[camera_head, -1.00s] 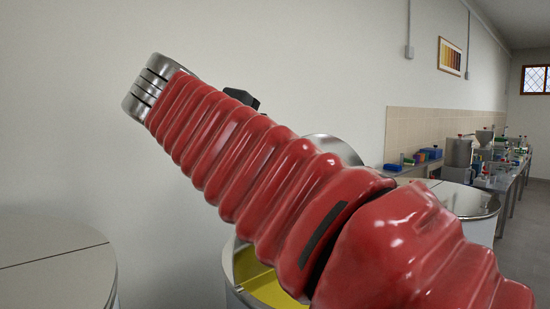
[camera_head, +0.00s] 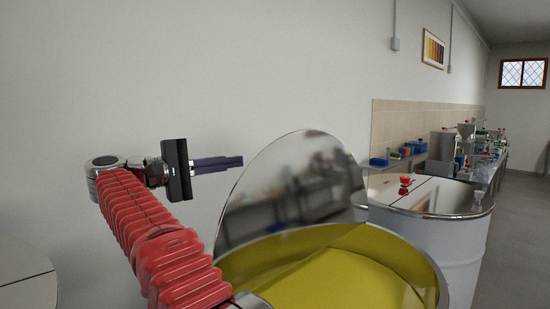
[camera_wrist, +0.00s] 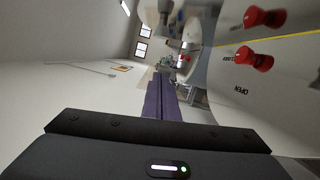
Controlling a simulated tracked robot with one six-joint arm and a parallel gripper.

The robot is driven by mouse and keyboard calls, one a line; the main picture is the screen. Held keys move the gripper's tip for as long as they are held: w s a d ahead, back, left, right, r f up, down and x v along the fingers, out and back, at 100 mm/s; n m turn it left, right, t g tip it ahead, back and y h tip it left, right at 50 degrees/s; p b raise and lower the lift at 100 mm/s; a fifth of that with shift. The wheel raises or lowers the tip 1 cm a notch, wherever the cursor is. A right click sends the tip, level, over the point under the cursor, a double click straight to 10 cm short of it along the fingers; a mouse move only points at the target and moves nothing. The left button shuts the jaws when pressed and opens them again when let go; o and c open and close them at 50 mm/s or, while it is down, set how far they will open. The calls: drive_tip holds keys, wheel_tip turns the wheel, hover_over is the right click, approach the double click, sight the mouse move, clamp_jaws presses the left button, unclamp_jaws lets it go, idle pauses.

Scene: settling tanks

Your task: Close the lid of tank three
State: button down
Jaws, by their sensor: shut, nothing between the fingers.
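An open tank (camera_head: 436,290) with yellow contents stands at the lower middle of the head view; no number is readable on it. Its round, mirror-like lid (camera_head: 290,190) is raised steeply at the back, and its shiny inner face shows. My gripper (camera_head: 241,161) is shut and empty, left of the lid near the wall; its purple fingers point right towards the lid's edge. Contact cannot be told. In the wrist view the fingers (camera_wrist: 161,100) are together. A pale surface with red knobs (camera_wrist: 252,60) and the word "OPEN" is at right, probably the lid's outer side.
A closed tank (camera_head: 440,240) with a red knob (camera_head: 404,180) stands to the right. Another pale round top (camera_head: 25,280) is at the lower left. The wall (camera_head: 200,70) is behind my arm. A bench (camera_head: 490,170) with lab equipment runs along the far right.

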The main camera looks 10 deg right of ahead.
drive_tip(key=shift+w+f, duration=0.1)
drive_tip(key=shift+w, duration=0.05)
drive_tip(key=shift+d, duration=0.15)
drive_tip(key=d, duration=1.1)
drive_tip(key=shift+d+r, duration=0.2)
drive_tip(key=shift+r, duration=0.2)
idle(0.4)
